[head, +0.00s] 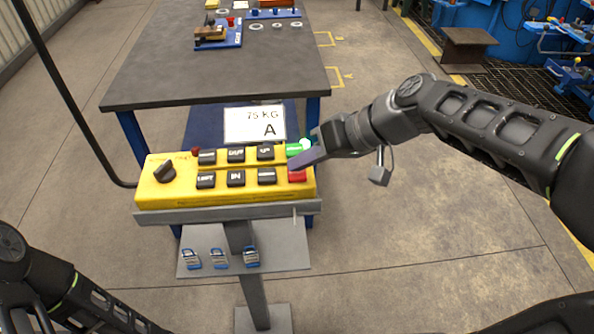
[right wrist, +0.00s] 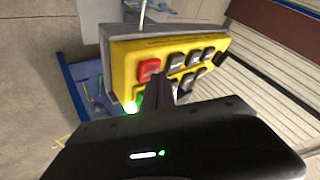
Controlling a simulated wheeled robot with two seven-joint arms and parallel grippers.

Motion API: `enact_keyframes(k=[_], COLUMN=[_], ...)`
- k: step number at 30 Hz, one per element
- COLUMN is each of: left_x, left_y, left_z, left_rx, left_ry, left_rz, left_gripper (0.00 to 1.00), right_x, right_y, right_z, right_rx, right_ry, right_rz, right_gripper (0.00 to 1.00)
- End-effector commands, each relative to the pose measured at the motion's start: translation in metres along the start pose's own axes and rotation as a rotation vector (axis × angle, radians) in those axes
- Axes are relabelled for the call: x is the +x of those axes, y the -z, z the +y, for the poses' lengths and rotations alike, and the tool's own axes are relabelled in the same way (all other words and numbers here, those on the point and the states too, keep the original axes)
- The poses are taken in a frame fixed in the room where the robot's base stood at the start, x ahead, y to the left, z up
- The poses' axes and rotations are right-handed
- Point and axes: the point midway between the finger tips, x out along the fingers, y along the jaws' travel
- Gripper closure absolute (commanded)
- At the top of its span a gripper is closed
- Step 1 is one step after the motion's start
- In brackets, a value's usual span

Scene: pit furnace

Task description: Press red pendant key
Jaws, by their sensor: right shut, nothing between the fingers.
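The yellow pendant (head: 225,190) stands on a grey post, with black keys in two rows. Its red key (head: 297,176) is at the right end of the lower row, below a green key (head: 294,149). My right gripper (head: 294,164) is shut and empty, its tips at the red key's upper edge. In the right wrist view the red key (right wrist: 148,69) is partly hidden by my dark fingers (right wrist: 158,85). I cannot tell whether they touch it. My left arm shows at the lower left, but its gripper is out of view.
A white "75 KG A" sign (head: 254,125) stands behind the pendant. A grey-topped table (head: 215,65) with blue legs stands behind. Open concrete floor lies to the right.

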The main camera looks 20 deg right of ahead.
Motion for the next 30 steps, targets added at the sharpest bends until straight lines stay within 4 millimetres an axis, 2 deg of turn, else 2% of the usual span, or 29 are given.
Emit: enact_keyframes(k=[14,30], left_x=[0.0061,-0.0005], left_y=[0.0,0.0], left_z=[-0.0023,0.0002], left_rx=[0.0,0.0], left_ry=[0.0,0.0], left_rz=[0.0,0.0], left_gripper=[1.0,1.0], right_x=[0.0041,-0.003], right_y=[-0.0032,0.0019], right_z=[0.0029,-0.0027], right_rx=[0.0,-0.001], right_ry=[0.0,0.001], right_rz=[-0.001,-0.001], right_gripper=[1.0,1.0])
